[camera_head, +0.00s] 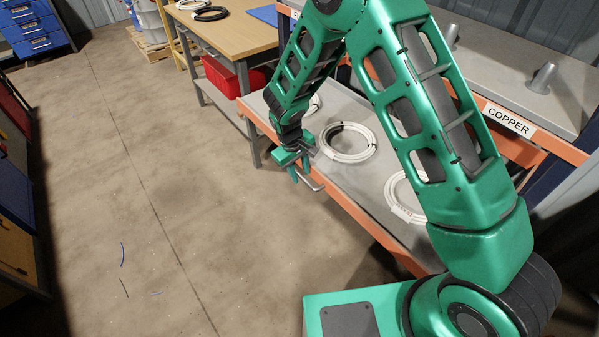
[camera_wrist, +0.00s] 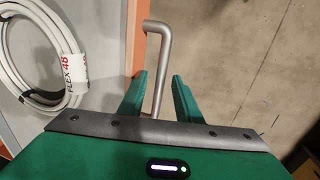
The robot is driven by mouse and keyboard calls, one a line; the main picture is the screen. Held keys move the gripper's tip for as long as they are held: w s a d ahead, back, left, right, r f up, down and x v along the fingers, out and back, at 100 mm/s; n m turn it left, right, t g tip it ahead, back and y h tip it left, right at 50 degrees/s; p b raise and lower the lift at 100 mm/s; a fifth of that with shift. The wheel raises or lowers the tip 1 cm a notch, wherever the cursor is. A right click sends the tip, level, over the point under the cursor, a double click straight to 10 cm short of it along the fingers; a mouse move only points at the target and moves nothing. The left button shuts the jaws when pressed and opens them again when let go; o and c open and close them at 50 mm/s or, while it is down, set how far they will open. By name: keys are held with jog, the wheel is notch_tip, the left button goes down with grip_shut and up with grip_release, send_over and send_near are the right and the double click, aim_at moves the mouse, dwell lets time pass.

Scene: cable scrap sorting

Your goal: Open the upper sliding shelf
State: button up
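A grey sliding shelf with an orange front edge (camera_head: 350,207) carries white cable coils, one of them a coil (camera_head: 347,142) in the middle. It lies below the level marked COPPER. A bent grey metal handle (camera_wrist: 161,55) stands out from the shelf's orange edge (camera_wrist: 138,35). My gripper (camera_head: 307,174) is at this edge in the head view. In the wrist view its two green fingers (camera_wrist: 159,80) are apart, with the handle bar running between them. I see gaps beside the bar, and no firm contact. My arm hides part of the shelf.
The level above holds grey cone-shaped pieces (camera_head: 543,78) and bears a COPPER sign (camera_head: 509,119). A wooden workbench (camera_head: 230,32) with a red bin (camera_head: 222,76) under it stands behind. The concrete floor (camera_head: 190,170) to the left is mostly clear, with small wire scraps (camera_head: 122,255).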

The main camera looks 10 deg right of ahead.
notch_tip(320, 180, up, 11)
jog(key=a, duration=0.1)
jog(key=shift+s+a+f, duration=0.2)
jog(key=shift+s+a, duration=0.2)
jog(key=shift+s, duration=0.05)
dwell(0.4)
jog(key=s+d+r+m, duration=0.25)
jog(key=d+r, duration=0.25)
jog(key=d, duration=0.3)
jog(key=s+d+r+m+g, duration=0.1)
jog(key=s+d+r, duration=0.35)
jog(key=d, duration=0.35)
jog(key=s+d+r+m, duration=0.2)
jog(key=d+r, duration=0.4)
jog(key=d, duration=0.2)
jog(key=s+d+r+m, duration=0.1)
jog(key=s+d+m, duration=0.1)
jog(key=s, duration=0.6)
jog(key=s+d+r+m+y, duration=0.1)
jog(key=s+d+r+m, duration=0.1)
jog(key=s+d, duration=0.3)
jog(key=s+d+r+m+y, duration=0.1)
jog(key=s+d+m, duration=0.2)
jog(key=s, duration=1)
jog(key=shift+d+r, duration=0.3)
